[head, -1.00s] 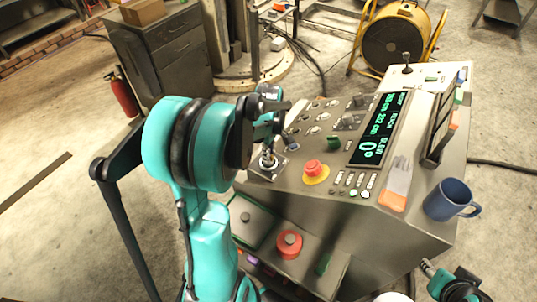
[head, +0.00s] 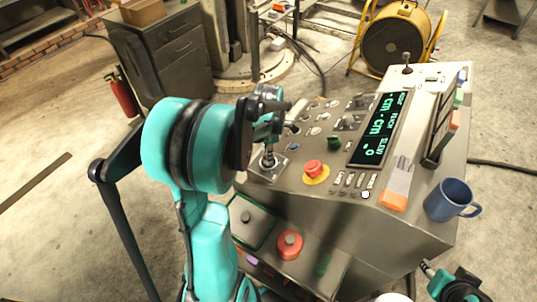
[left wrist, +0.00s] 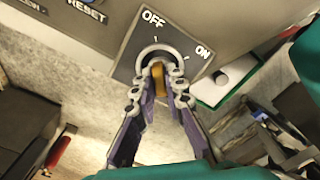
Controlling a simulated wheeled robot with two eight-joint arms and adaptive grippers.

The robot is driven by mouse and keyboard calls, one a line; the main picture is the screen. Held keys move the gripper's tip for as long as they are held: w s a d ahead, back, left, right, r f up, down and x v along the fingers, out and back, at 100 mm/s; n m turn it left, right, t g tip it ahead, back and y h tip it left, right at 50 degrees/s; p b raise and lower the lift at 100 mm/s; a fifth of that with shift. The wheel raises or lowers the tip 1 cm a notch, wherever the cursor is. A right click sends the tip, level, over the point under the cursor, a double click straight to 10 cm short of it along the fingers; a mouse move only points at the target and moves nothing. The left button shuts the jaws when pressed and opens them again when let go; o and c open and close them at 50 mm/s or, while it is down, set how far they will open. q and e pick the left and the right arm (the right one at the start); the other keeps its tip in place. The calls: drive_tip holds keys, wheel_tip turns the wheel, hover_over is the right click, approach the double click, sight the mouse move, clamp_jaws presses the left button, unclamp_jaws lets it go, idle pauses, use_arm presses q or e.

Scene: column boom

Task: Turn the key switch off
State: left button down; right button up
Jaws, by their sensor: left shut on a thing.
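The key switch (left wrist: 158,53) shows in the left wrist view on a dark plate marked OFF and ON. My left gripper (left wrist: 158,84) is shut on its brass-coloured key (left wrist: 157,76), one finger on each side. The key's narrow edge appears roughly in line with the OFF mark. In the head view my left gripper (head: 280,118) is at the console's (head: 315,230) left side; the key is hidden there.
A yellow fan (head: 395,42) stands behind on the floor.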

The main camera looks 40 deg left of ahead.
idle(0.4)
use_arm(q)
drive_tip(key=c, duration=1.6)
unclamp_jaws()
drive_tip(key=shift+r, duration=0.1)
wheel_tip(320, 180, up, 12)
drive_tip(key=shift+f, duration=0.1)
